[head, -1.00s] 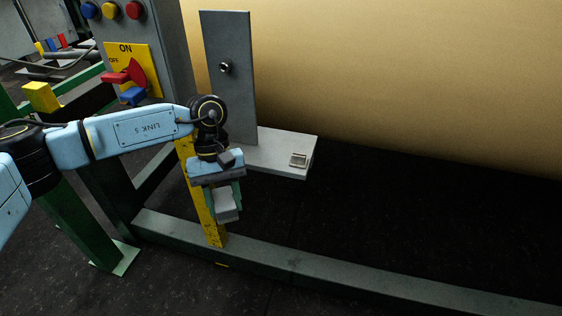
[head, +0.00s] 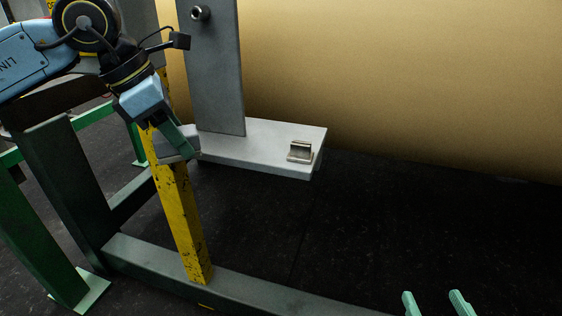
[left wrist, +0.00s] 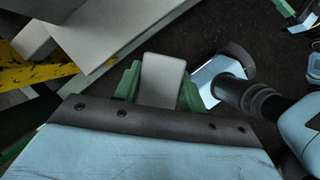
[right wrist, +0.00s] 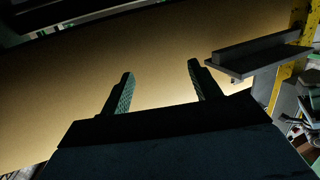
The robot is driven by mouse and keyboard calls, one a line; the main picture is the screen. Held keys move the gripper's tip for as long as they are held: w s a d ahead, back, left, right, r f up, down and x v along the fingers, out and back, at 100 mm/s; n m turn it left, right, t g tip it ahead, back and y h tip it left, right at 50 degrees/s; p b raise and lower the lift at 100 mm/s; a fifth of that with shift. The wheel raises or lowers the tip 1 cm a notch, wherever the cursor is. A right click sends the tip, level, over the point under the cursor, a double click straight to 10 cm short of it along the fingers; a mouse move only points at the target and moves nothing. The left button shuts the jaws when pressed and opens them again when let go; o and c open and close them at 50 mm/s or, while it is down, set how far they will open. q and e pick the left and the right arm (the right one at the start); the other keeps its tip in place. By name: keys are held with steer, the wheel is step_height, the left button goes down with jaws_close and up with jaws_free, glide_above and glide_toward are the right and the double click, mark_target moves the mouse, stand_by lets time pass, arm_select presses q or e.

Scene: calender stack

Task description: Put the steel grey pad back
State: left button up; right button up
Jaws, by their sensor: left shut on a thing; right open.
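My left gripper (head: 178,138) is shut on a plain grey block, the steel grey pad (head: 174,149). The pad is tilted in the head view, in front of the left end of a pale grey ledge (head: 250,150); I cannot tell whether they touch. In the left wrist view the pad (left wrist: 162,82) sits between the green fingers. A small metal bracket (head: 300,150) stands on the ledge's right end. My right gripper (head: 433,303) is open and empty at the bottom of the head view; its spread fingers also show in the right wrist view (right wrist: 158,84).
A grey upright plate (head: 215,75) with a round knob rises behind the ledge. A large tan roll (head: 400,80) fills the background. A yellow post (head: 180,220) and a green floor beam (head: 240,285) stand below. The dark floor at right is clear.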

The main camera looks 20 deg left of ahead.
arm_select(q)
steer(key=shift+n, duration=0.3)
steer(key=w+d+b, duration=0.2)
steer(key=w+d, duration=0.4)
steer(key=d, duration=0.1)
steer(key=shift+w, duration=0.2)
steer(key=w+d+b, duration=0.1)
steer(key=w+d, duration=0.3)
steer(key=d, duration=0.1)
steer(key=shift+w, duration=0.35)
steer(key=shift+w+d, duration=0.55)
steer(key=shift+w, duration=0.05)
step_height(320, 180, down, 2)
steer(key=shift+f+b, duration=0.2)
steer(key=shift+b, duration=0.7)
steer(key=shift+f, duration=0.5)
arm_select(e)
steer(key=s+r+t+y, duration=0.3)
steer(key=s+r+t, duration=0.1)
steer(key=r+t, duration=0.6)
step_height(320, 180, up, 2)
steer(key=shift+s+a+r+t, duration=0.2)
steer(key=shift+t, duration=0.1)
